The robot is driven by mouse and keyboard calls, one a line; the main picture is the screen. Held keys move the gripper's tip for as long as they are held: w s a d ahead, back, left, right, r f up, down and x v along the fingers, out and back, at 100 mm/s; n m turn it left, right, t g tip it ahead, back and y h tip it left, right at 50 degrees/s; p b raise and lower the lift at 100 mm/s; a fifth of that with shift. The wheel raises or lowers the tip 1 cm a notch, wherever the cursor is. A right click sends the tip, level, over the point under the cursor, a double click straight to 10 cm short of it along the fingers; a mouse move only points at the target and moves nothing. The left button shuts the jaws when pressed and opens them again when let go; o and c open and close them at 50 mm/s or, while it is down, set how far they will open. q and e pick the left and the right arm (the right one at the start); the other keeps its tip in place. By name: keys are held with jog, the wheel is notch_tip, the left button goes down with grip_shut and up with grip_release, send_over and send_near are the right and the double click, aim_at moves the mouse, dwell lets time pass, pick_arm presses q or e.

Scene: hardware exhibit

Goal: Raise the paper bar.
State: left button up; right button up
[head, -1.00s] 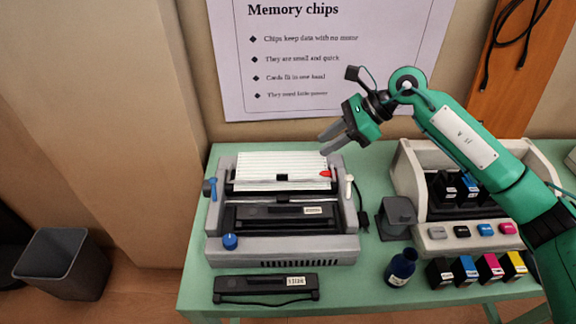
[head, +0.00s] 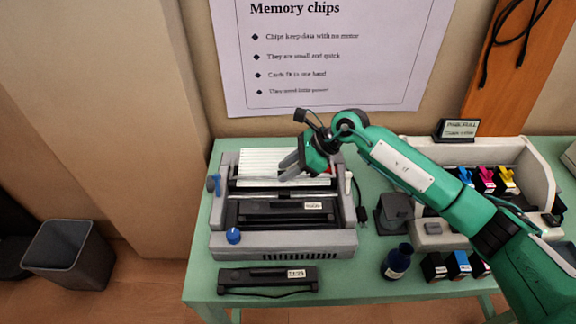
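The grey dot-matrix printer (head: 284,240) stands on the green table with white ribbed paper (head: 262,162) at its back. A thin dark bar (head: 250,183) crosses the front of the paper; I take it for the paper bar, and it looks lowered. My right gripper (head: 285,166) is over the right part of the paper, close to the bar, its two fingers apart and nothing between them. I cannot tell whether it touches anything. It hides part of the bar's right side and most of a red piece (head: 330,169). My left gripper is out of view.
A blue knob (head: 233,236) and blue lever (head: 213,184) are on the printer's left. A ribbon cartridge (head: 268,281) lies in front. A dark bottle (head: 397,262), ink cartridges (head: 458,265) and a white cartridge unit (head: 538,160) stand right. My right arm crosses above them.

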jog(key=shift+c, duration=1.1)
grip_shut()
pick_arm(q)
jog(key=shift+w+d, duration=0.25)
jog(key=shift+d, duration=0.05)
